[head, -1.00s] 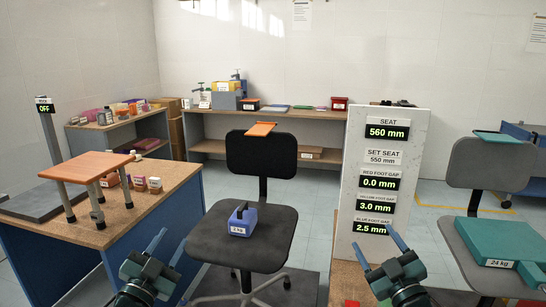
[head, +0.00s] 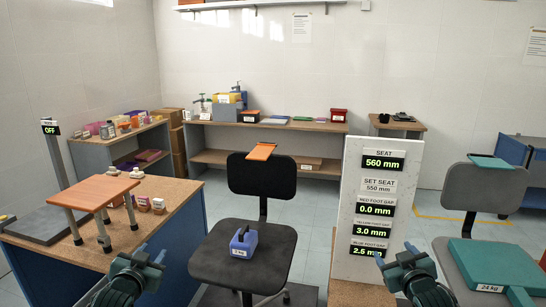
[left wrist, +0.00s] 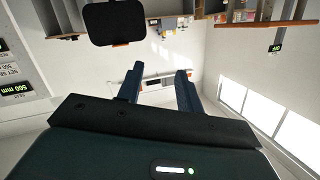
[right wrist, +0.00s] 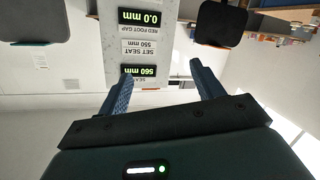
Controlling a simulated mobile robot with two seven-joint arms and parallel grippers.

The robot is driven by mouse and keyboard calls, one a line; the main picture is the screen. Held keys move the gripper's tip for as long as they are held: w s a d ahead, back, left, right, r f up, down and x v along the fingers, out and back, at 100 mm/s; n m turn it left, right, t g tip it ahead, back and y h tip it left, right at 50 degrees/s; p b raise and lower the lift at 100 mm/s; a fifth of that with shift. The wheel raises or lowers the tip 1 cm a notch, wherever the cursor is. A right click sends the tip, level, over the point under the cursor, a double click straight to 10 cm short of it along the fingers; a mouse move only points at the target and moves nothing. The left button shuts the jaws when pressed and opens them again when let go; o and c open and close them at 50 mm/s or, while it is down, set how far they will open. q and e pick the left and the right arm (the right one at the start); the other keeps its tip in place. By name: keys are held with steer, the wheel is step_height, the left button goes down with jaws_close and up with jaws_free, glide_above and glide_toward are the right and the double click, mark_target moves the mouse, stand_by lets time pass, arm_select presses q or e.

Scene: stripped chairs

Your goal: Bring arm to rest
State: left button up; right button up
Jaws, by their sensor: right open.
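My left gripper (head: 146,256) is at the bottom of the head view, left of the dark chair (head: 244,255), in the air and empty. Its two fingers also stand apart in the left wrist view (left wrist: 158,85). My right gripper (head: 393,260) is in front of the display panel's lower right part, also empty. In the right wrist view its fingers (right wrist: 160,80) are spread, with nothing between them. Both arms are cut off by the lower frame edge. Neither gripper visibly touches anything.
A blue weight (head: 243,241) sits on the dark chair's seat. The white display panel (head: 349,215) reads seat 560 mm. A teal weight (head: 490,263) lies on the grey chair (head: 490,190) at right. An orange-topped stool (head: 95,192) stands on the left bench (head: 165,195).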

arm_select(q)
steer(key=s+d+f+g+h, duration=0.1)
steer(key=s+d+f+g, duration=0.1)
steer(key=s+d+f, duration=0.45)
steer(key=s+d+f+g+h, duration=0.15)
steer(key=s+d+f, duration=0.25)
steer(key=s+f, duration=0.55)
arm_select(e)
steer(key=s+a+f+g+y, duration=0.1)
steer(key=s+a+f+g, duration=0.1)
steer(key=s+a+f, duration=0.45)
steer(key=s+a+f+g+y, duration=0.15)
steer(key=s+a+f, duration=0.25)
steer(key=s+f, duration=0.55)
arm_select(q)
steer(key=s+d+g, duration=0.1)
steer(key=s+d, duration=0.2)
steer(key=s, duration=0.6)
steer(key=s+d+f+g+h, duration=0.1)
steer(key=s+d, duration=0.2)
steer(key=s, duration=0.6)
steer(key=shift+s, duration=0.15)
arm_select(e)
steer(key=s+a+g, duration=0.1)
steer(key=s+a, duration=0.2)
steer(key=s, duration=0.6)
steer(key=s+a+f+g+y, duration=0.1)
steer(key=s+a, duration=0.2)
steer(key=s, duration=0.6)
steer(key=shift+s, duration=0.15)
